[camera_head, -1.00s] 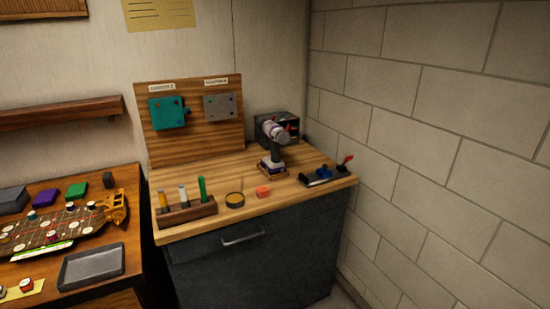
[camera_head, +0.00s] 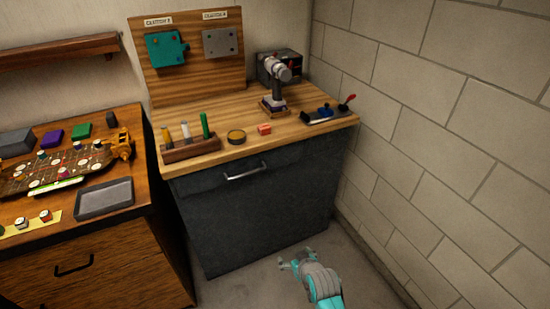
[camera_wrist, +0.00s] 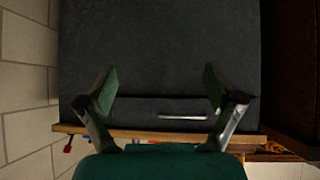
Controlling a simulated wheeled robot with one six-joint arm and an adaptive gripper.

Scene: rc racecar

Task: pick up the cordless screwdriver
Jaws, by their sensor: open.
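The cordless screwdriver (camera_head: 279,90) stands upright on a small base on the wooden worktop, toward its back right, in front of a dark box. Its body is pale and purplish with a dark grip. My gripper (camera_head: 287,265) is low in front of the dark cabinet, below worktop height and well apart from the screwdriver. In the wrist view my gripper (camera_wrist: 160,88) shows two spread fingers with nothing between them, facing the dark cabinet front. The screwdriver cannot be made out in the wrist view.
The worktop (camera_head: 215,161) also holds a wooden rack (camera_head: 190,149) of tools, a round tin (camera_head: 236,137), an orange block (camera_head: 264,129) and a black tray (camera_head: 328,114). A block wall (camera_head: 450,120) bounds the right. A cluttered wooden bench (camera_head: 100,250) stands left.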

